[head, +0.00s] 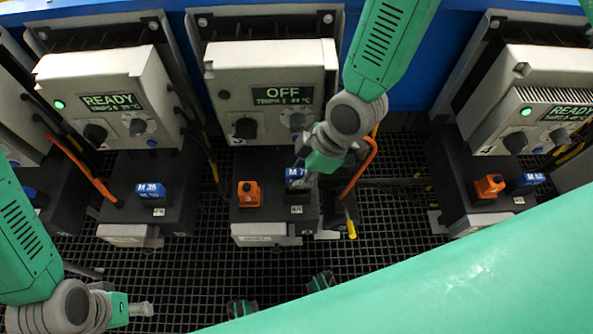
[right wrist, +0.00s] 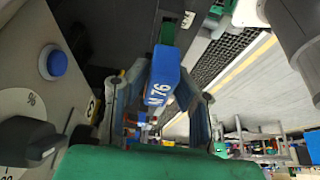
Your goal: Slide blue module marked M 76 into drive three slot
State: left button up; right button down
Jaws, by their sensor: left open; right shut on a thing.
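The blue module marked M 7… (head: 297,173) is at the dark base of the middle drive (head: 275,75), whose display reads OFF. In the right wrist view, the blue module (right wrist: 165,78) reads M 76 and sits between my right gripper's fingers. My right gripper (head: 302,182) is shut on it and partly covers it in the head view. The module's far end is over or in the base's slot; how deep, I cannot tell. My left gripper (head: 146,309) is open and empty at the lower left, above the grating.
An orange block (head: 249,194) stands on the middle base, left of the module. The left drive (head: 108,85) carries a blue M 36 module (head: 151,190). The right drive (head: 535,95) has an orange block (head: 489,186) and another blue module (head: 533,180). Orange cables hang between drives.

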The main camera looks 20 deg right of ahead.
jog(key=shift+d, duration=0.25)
jog(key=shift+a, duration=1.25)
jog(key=shift+d, duration=0.55)
jog(key=shift+a+f, duration=0.35)
jog(key=shift+a, duration=0.2)
pick_arm(q)
jog(key=shift+a+f, duration=0.25)
pick_arm(e)
jog(key=shift+d+f, duration=0.1)
jog(key=shift+f, duration=0.1)
jog(key=shift+d+r, duration=0.15)
jog(key=shift+d, duration=0.1)
jog(key=shift+d+r, duration=0.1)
jog(key=shift+r, duration=0.1)
pick_arm(q)
jog(key=shift+d+r, duration=0.25)
jog(key=shift+r, duration=0.25)
jog(key=shift+a, duration=0.2)
pick_arm(e)
jog(key=shift+a, duration=0.35)
